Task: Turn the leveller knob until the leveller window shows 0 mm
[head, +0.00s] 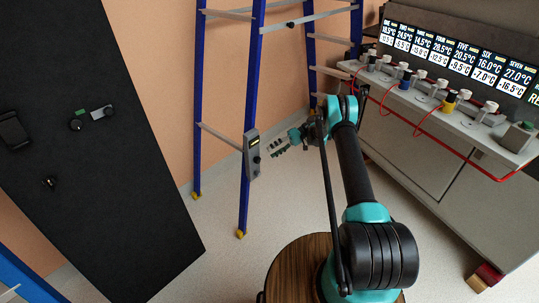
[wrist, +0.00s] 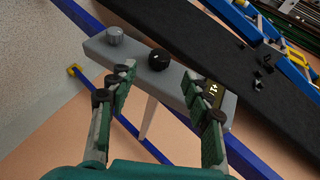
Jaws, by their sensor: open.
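The leveller is a narrow grey box (head: 251,154) on a blue gantry leg in the head view, and in the wrist view it is a slanting grey bar (wrist: 100,50).
A black panel (head: 90,150) with small fittings stands at left. A grey bench (head: 420,150) at right carries several knobs, red cables and a lit display (head: 460,58). Blue gantry legs (head: 248,120) stand near my gripper. The floor (head: 200,250) between panel and gantry is clear.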

